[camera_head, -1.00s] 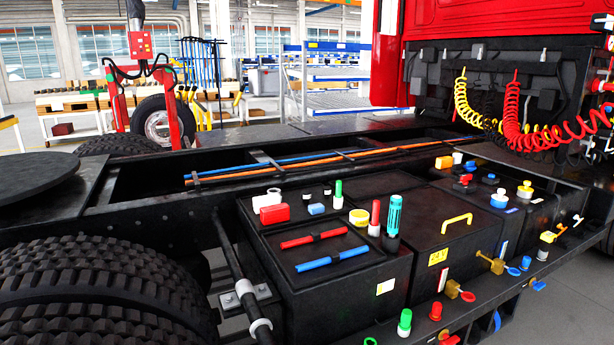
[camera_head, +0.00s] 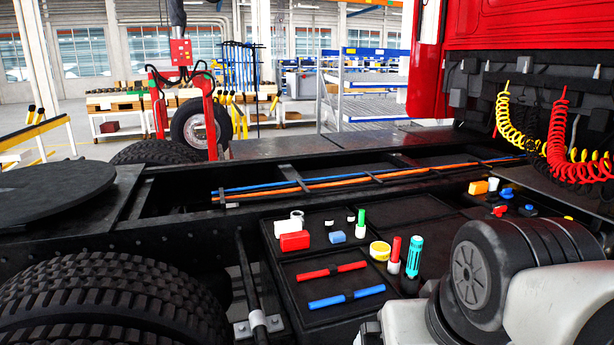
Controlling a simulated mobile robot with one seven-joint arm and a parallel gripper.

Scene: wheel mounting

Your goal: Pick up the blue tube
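A short blue tube (camera_head: 346,297) with a dark middle lies flat in the front compartment of the black tray (camera_head: 293,268). A similar red tube (camera_head: 331,271) lies just behind it, roughly parallel and apart from it. A long thin blue line (camera_head: 262,187) also runs along the truck frame beside an orange one. My arm covers the lower right of the picture, to the right of the short blue tube. My gripper's fingers do not show, so its state and what it may hold cannot be seen.
A large tyre (camera_head: 100,305) is at lower left. Coiled hoses (camera_head: 560,140) hang at right.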

